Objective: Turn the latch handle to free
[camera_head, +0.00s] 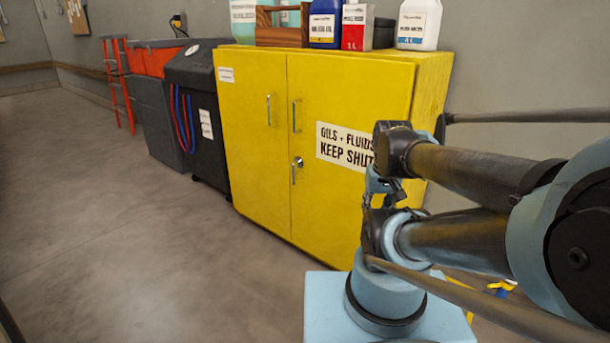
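The latch handle (297,164) is a small metal lever on a round plate. It sits on the right door of the yellow cabinet (252,140), near the seam between the two doors. The lever hangs straight down and both doors look closed. My arm is folded at the right of the picture, in front of the cabinet's right side. What seems to be my gripper (384,192) is a small dark and light-blue part below the wrist, right of the latch handle and apart from it. Its fingers are too small and overlapped to read.
Two upright metal pulls (294,115) sit above the latch. A white sign (343,146) on the right door is partly behind my arm. Bottles and a wooden crate (282,36) stand on top. A dark bin (200,110) stands left. The floor (190,265) in front is clear.

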